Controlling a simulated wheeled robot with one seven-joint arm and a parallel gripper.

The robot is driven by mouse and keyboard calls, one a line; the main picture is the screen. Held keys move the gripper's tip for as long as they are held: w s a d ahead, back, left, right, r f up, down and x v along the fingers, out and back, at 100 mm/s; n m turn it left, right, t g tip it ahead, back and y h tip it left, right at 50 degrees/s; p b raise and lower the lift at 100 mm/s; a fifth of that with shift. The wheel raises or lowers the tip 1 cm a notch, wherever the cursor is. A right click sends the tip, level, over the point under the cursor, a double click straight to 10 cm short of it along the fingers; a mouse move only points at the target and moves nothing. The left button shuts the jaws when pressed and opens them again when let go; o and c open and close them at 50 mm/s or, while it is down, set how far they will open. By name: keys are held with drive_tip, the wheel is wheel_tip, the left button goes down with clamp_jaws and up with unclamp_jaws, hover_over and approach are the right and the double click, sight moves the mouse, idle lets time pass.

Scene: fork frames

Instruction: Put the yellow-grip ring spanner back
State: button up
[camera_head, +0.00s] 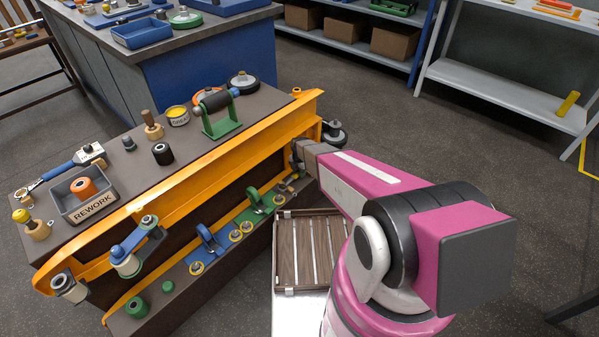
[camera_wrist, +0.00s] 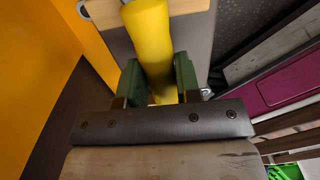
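In the wrist view a thick yellow grip (camera_wrist: 150,45) runs from the top edge down between the two green fingers of my gripper (camera_wrist: 160,82). The fingers lie close against both its sides, and its lower end is near the dark palm bar. The grip looks like the spanner's; its ring end is not in view. In the head view my gripper (camera_head: 298,154) is small and partly hidden by my arm, by the right end of the orange beam. The spanner cannot be made out there.
The brown bench (camera_head: 110,165) holds a grey REWORK bin (camera_head: 70,208), a green roller stand (camera_head: 222,124) and small parts. A slatted wooden tray (camera_head: 288,250) is below my arm. A yellow piece (camera_head: 568,103) lies on the white shelf (camera_head: 500,92). The floor at right is mostly clear.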

drive_tip(key=o, duration=0.4)
drive_tip(key=shift+c, duration=0.2)
drive_tip(key=shift+r, duration=0.15)
wheel_tip(320, 180, up, 10)
drive_tip(key=s+d+r+m, duration=0.7)
drive_tip(key=s+r+m, duration=0.3)
drive_tip(key=m, duration=0.3)
drive_tip(key=s+d+r+m, duration=0.7)
drive_tip(key=s+r+m, duration=0.3)
drive_tip(key=m, duration=0.4)
drive_tip(key=shift+s, duration=0.35)
